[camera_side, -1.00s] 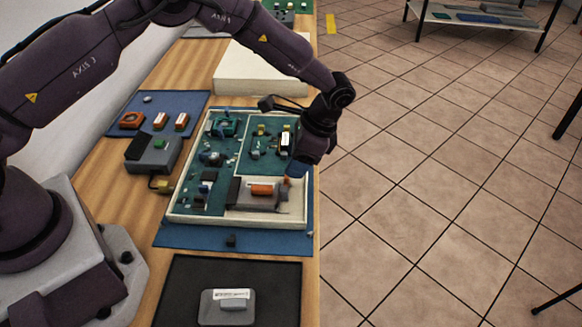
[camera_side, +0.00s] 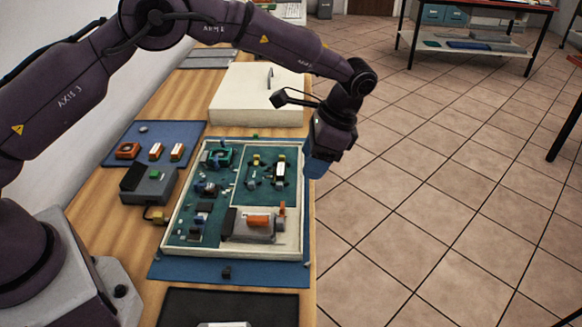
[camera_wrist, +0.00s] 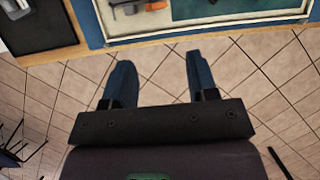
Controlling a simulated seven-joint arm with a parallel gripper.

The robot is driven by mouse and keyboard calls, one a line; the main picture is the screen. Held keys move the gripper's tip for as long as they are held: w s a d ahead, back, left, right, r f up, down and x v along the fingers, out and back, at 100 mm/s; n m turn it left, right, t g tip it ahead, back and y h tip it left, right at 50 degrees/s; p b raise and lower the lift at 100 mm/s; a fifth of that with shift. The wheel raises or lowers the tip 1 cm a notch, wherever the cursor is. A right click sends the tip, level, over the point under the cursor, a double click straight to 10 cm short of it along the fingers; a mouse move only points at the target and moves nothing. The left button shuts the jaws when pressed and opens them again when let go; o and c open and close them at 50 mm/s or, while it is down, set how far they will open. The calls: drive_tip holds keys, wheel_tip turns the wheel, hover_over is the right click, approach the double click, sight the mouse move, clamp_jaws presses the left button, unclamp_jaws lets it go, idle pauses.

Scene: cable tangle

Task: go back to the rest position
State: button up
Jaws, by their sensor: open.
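My gripper (camera_wrist: 158,75) is open and empty in the wrist view, its two blue fingers apart over bare floor tiles. In the side view my gripper (camera_side: 316,168) hangs past the right edge of the bench, beside the upper right part of the tray, its blue fingertips pointing down. Nothing is between the fingers. The white-rimmed tray (camera_side: 177,222) holds green circuit boards (camera_side: 262,191) with several small parts. A grey block with an orange piece (camera_side: 257,222) sits in its lower right compartment.
A blue mat (camera_side: 200,268) lies under the tray. A grey box (camera_side: 150,184) and a blue mat with small parts (camera_side: 190,132) are left of it. A white lidded box (camera_side: 240,98) stands behind. A black tray (camera_side: 190,312) is in front. The floor on the right (camera_side: 440,210) is clear.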

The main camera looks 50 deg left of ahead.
drive_tip(key=s+a+r+n+t+h, duration=0.1)
drive_tip(key=s+a+r+n+t, duration=0.2)
drive_tip(key=s+r, duration=0.3)
drive_tip(key=s+a+r+n+t+h, duration=0.1)
drive_tip(key=s+a+r+n+t, duration=0.1)
drive_tip(key=s+r, duration=0.5)
drive_tip(key=s+a+r+n+t+h, duration=0.1)
drive_tip(key=s+a+r+n+t, duration=0.2)
drive_tip(key=s, duration=1.2)
wheel_tip(320, 180, up, 4)
drive_tip(key=shift+a+r+n+t, duration=0.1)
drive_tip(key=shift+a+n+t, duration=0.2)
drive_tip(key=shift+a, duration=0.8)
drive_tip(key=shift+s, duration=0.1)
drive_tip(key=shift+c, duration=0.2)
